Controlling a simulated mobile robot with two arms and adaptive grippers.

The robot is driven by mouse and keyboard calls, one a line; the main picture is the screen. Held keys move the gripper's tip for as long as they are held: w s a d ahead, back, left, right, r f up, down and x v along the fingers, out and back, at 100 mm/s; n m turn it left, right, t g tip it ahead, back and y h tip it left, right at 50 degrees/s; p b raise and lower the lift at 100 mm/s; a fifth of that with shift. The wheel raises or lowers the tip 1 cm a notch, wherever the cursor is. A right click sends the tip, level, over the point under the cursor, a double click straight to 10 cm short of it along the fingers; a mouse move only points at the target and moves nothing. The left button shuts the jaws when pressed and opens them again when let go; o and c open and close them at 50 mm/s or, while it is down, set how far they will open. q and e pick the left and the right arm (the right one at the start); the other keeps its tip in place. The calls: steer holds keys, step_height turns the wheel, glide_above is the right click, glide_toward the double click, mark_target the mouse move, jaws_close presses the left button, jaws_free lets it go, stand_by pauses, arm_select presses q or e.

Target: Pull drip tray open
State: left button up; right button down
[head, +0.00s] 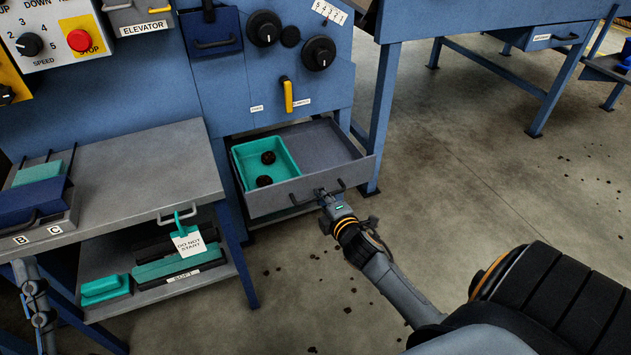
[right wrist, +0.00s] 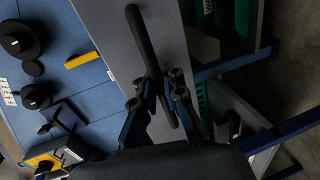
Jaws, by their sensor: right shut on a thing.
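The drip tray (head: 312,186) is a grey drawer pulled out from the blue machine. It holds a teal bin (head: 240,172) with two dark lumps in it. The tray's dark bar handle (head: 300,200) is on its front face. My right gripper (head: 325,195) is shut on this handle. In the right wrist view, its fingertips (right wrist: 165,85) close around the dark bar (right wrist: 140,35) in front of the grey tray front (right wrist: 105,45). A grey jointed part of my left gripper (head: 38,308) shows at the lower left edge; its fingertips cannot be made out.
A grey bench (head: 135,165) stands to the left, with a hanging "DO NOT START" tag (head: 188,243) and a lower shelf of teal items (head: 105,290). Blue table legs (head: 381,120) stand just right of the tray. The concrete floor in front is open, with dark crumbs scattered on it.

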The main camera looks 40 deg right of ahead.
arm_select(q)
steer(key=shift+w+d+f+g+y+p, duration=0.1)
steer(key=shift+w+f+g+y+p, duration=0.05)
steer(key=shift+w+f+g, duration=0.6)
steer(key=shift+w+a+f+g+y+p, duration=0.1)
steer(key=shift+w+f+g+y+p, duration=0.15)
steer(key=shift+f+g, duration=0.45)
steer(key=shift+w+d+f+g+y+p, duration=0.1)
steer(key=shift+w+f+g, duration=0.45)
steer(key=shift+f, duration=0.5)
arm_select(e)
steer(key=shift+f+v, duration=0.15)
steer(key=shift+v, duration=0.65)
steer(key=shift+f+v, duration=0.15)
steer(key=shift+v, duration=0.6)
steer(key=c, duration=1.4)
jaws_free()
steer(key=shift+c, duration=0.2)
steer(key=shift+s, duration=0.1)
steer(key=v, duration=1.2)
